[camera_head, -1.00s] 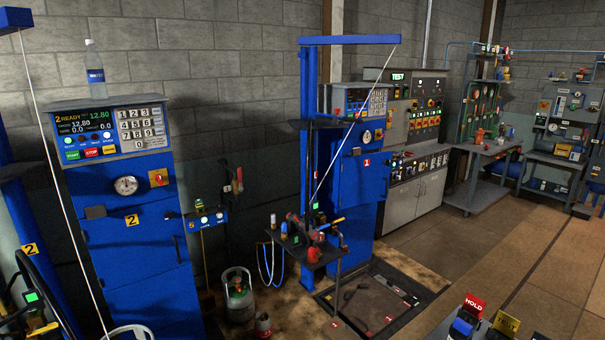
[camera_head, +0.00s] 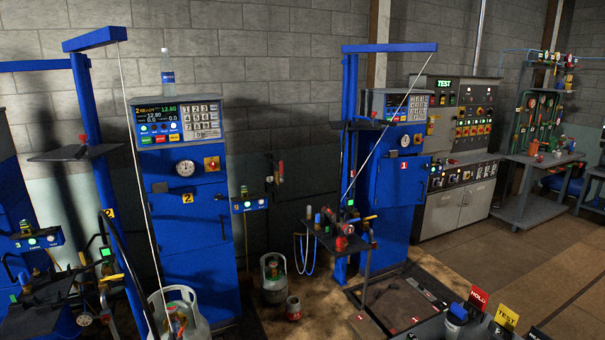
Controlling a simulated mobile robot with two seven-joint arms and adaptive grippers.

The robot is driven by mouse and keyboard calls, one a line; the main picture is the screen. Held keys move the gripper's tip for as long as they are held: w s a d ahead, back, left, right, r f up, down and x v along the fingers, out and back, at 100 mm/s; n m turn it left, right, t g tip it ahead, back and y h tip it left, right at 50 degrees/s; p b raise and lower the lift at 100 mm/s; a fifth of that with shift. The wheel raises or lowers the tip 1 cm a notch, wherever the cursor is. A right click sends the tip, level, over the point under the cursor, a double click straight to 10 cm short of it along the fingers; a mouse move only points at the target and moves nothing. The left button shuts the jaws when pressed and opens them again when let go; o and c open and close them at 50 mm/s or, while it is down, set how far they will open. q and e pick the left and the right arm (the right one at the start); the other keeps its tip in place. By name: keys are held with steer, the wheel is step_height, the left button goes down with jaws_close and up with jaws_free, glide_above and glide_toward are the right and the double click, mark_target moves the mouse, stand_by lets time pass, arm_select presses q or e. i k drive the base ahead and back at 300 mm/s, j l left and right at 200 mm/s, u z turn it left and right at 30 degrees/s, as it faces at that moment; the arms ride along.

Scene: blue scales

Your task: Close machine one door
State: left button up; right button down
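Machine one is the blue cabinet (camera_head: 388,238) right of centre, with a keypad display on top. Its blue door (camera_head: 390,182) carries a red "1" label. The door's right edge sticks out past the cabinet side, so it looks ajar; how far it stands open is hard to tell. A blue post and a slanting white rod stand in front, partly covering the cabinet's left side. Neither of my grippers is in view.
A small stand with tools (camera_head: 338,240) and a floor platform (camera_head: 397,302) lie before machine one. Machine two (camera_head: 190,230) stands left, with gas cylinders (camera_head: 273,280) between. A grey control cabinet (camera_head: 456,208) is to the right. Brown floor (camera_head: 510,255) is open at right.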

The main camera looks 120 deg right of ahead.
mark_target(402, 180)
steer(key=j+u, duration=0.45)
steer(key=j, duration=0.5)
steer(key=j+u, duration=0.3)
steer(key=j, duration=0.15)
steer(key=i+j+u, duration=0.2)
steer(key=j+u, duration=0.85)
steer(key=j, duration=0.25)
steer(key=j+u, duration=0.3)
steer(key=j, duration=0.15)
steer(key=j+u, duration=0.3)
steer(key=j, duration=0.15)
steer(key=k+j+u, duration=0.1)
steer(key=j+u, duration=0.2)
steer(key=j, duration=0.7)
steer(key=j+u, duration=0.25)
steer(key=j, duration=0.7)
steer(key=i+j+u, duration=0.15)
steer(key=j+u, duration=0.15)
steer(key=j, duration=0.7)
steer(key=j+u, duration=0.3)
steer(key=j, duration=0.15)
steer(key=i+j+u, duration=0.1)
steer(key=j+u, duration=0.15)
steer(key=j, duration=0.2)
